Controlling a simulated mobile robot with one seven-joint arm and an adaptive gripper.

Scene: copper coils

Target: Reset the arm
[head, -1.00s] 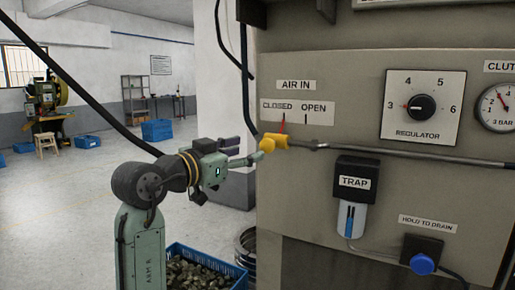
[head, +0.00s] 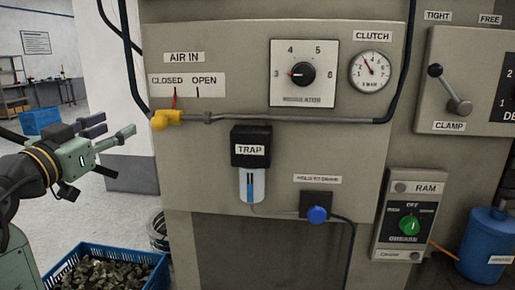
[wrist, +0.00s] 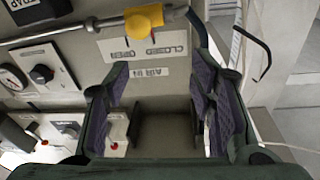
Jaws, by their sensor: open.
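My gripper (head: 112,137) is at the left of the head view, pointing right toward the machine panel. Its fingers are spread and empty. A yellow air valve (head: 166,119) with a red lever sits just right of the fingertips in the head view, its lever under the CLOSED mark. A gap shows between the fingers and the valve. In the wrist view the open fingers (wrist: 165,110) frame the bare panel, and the yellow valve (wrist: 144,20) is at the top of the picture.
The panel carries a regulator knob (head: 302,74), a clutch gauge (head: 370,71), a trap (head: 250,147), a blue drain button (head: 317,214), a clamp lever (head: 452,90) and a green ram knob (head: 409,225). A blue crate of metal pieces (head: 67,273) stands below my arm. Open floor lies behind.

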